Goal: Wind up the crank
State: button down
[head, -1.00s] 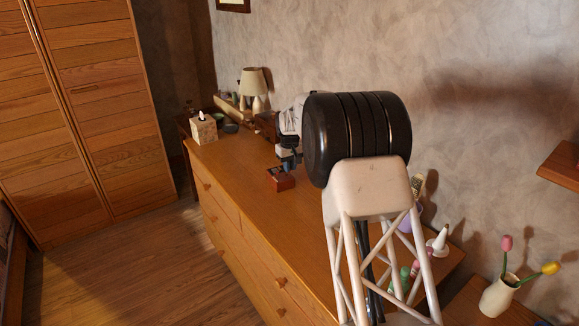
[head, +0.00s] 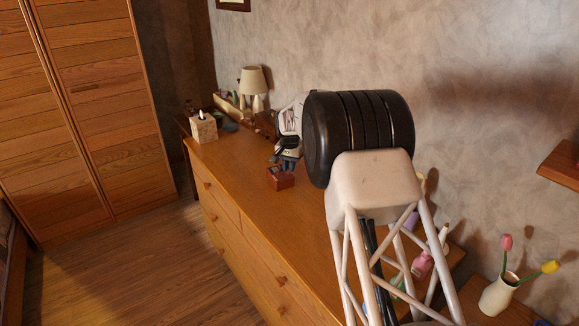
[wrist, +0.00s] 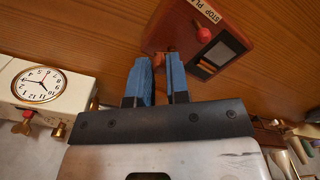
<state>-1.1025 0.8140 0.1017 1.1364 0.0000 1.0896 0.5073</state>
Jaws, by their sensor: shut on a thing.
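A small red-brown box (head: 280,181) stands on the dresser top in the head view. In the wrist view the box (wrist: 232,22) shows a label reading "STOP PLAY", a red knob and a dark window. My gripper (wrist: 160,58) has blue fingers, which reach to the near side of the box. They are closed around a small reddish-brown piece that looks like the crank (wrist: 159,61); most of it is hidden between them. In the head view my gripper (head: 288,160) is just above and behind the box, partly hidden by my arm.
A white clock (wrist: 37,84) with brass keys is left of my fingers in the wrist view. A tissue box (head: 203,128) and a lamp (head: 252,82) stand at the dresser's far end. Bottles (head: 422,265) stand near my arm. The dresser's front-left top is clear.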

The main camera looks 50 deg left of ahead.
jog(key=shift+s+m, duration=0.15)
jog(key=shift+m, duration=1.15)
jog(key=c, duration=1.1)
grip_release()
jog(key=shift+r, duration=3.95)
jog(key=shift+d, duration=0.1)
